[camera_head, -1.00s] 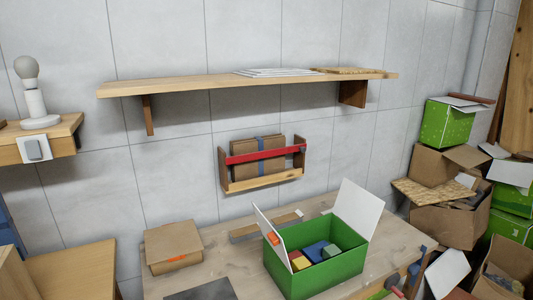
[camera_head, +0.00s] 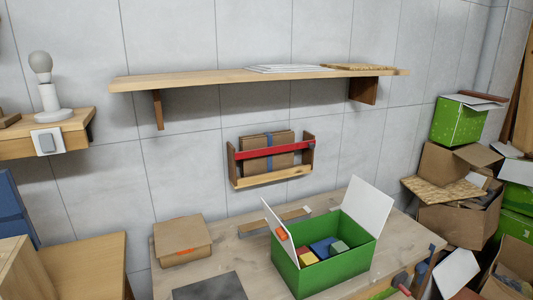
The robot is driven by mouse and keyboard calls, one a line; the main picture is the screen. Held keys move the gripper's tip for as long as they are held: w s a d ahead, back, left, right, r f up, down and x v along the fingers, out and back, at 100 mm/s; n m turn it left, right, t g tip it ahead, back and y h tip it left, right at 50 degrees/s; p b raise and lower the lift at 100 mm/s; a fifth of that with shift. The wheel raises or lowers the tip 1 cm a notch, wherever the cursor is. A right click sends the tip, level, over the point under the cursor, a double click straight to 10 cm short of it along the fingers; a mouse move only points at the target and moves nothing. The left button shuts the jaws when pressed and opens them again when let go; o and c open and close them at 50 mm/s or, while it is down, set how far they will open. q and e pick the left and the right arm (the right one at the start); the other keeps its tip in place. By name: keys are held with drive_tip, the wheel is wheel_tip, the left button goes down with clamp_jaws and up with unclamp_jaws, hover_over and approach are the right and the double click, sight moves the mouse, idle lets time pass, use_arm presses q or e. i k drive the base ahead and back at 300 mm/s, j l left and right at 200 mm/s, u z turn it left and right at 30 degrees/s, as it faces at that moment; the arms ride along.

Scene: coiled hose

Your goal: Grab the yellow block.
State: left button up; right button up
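A small yellow block (camera_head: 308,259) lies inside an open green box (camera_head: 325,274) with white flaps, on the wooden table. A blue block (camera_head: 322,247) and a grey-green block (camera_head: 339,247) lie beside it in the box. A red piece shows at its left, partly hidden by the box wall. Neither of my grippers shows in the head view.
The wooden table (camera_head: 225,254) also holds a closed cardboard box (camera_head: 182,240) and a dark flat panel (camera_head: 209,287). A wall rack (camera_head: 270,160) and a long shelf (camera_head: 220,80) are above. Several cardboard and green boxes crowd the right side.

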sight(309, 259)
drive_tip(key=l+u, duration=0.2)
drive_tip(key=u, duration=0.3)
drive_tip(key=i+l+u, duration=0.1)
drive_tip(key=l+u, duration=0.25)
drive_tip(key=l, duration=0.6)
drive_tip(key=l+u, duration=0.35)
drive_tip(key=l, duration=0.6)
drive_tip(key=k+l, duration=0.1)
drive_tip(key=l, duration=1.35)
drive_tip(key=k+l, duration=0.15)
drive_tip(key=l, duration=0.55)
